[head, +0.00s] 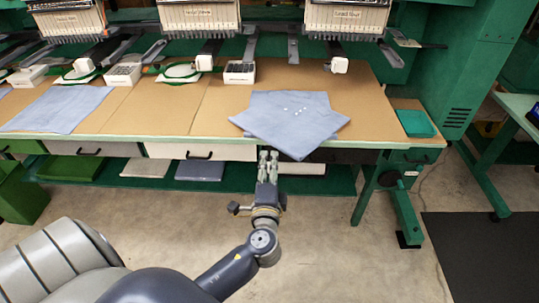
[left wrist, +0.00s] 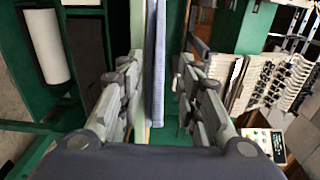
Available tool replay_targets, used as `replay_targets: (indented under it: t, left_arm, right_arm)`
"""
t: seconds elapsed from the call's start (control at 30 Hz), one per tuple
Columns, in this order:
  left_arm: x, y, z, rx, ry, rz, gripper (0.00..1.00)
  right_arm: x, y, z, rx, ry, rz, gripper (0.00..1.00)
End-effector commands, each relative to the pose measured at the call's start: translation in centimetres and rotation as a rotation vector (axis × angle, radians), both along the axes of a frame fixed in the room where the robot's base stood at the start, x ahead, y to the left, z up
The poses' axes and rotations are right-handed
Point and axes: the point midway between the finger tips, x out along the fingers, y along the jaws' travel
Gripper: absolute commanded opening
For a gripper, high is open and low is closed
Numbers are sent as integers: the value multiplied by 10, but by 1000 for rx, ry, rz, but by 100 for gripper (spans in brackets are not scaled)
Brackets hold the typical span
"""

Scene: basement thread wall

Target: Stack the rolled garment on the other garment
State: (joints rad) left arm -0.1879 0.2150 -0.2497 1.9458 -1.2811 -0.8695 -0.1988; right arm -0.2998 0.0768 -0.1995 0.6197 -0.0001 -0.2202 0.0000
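A blue-grey garment (head: 292,112) lies spread on the worktable's right part, with small white dots on it and one corner over the front edge. Another blue-grey garment (head: 58,108) lies flat at the table's left. Neither looks rolled. My left gripper (head: 268,158) is at the table's front edge, just below and left of the overhanging corner. In the left wrist view its fingers (left wrist: 158,85) are apart, with the table edge and a thin strip of blue cloth (left wrist: 157,50) showing between them; contact cannot be told. My right gripper is out of view.
The worktable (head: 170,115) has drawers and a green lower shelf (head: 130,182) holding folded cloths and a pale cylinder (left wrist: 45,45). Embroidery machine heads (head: 345,20) and white boxes (head: 239,72) stand along the back. A green tray (head: 416,123) sits at right. Bare tabletop lies between the garments.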

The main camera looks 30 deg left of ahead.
Motion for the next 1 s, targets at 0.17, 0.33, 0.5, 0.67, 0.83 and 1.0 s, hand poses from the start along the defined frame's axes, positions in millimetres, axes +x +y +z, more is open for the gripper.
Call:
replay_targets:
  t: [0.17,0.33,0.5,0.67,0.83,1.0]
  left_arm:
    - [-11,-7,-2,-1,8,-10,8]
    - [-15,-12,-20,-1,81,-137,0]
    - [-32,-24,-40,-15,146,-377,0]
    - [-60,-33,-34,-24,120,-583,0]
    - [-88,-36,-13,-17,44,-723,0]
    - [-100,-37,0,-11,-7,-778,0]
  right_arm:
    - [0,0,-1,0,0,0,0]
    - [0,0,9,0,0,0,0]
    - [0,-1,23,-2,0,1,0]
    - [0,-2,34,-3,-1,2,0]
    - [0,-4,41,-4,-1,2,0]
    - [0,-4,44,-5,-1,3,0]
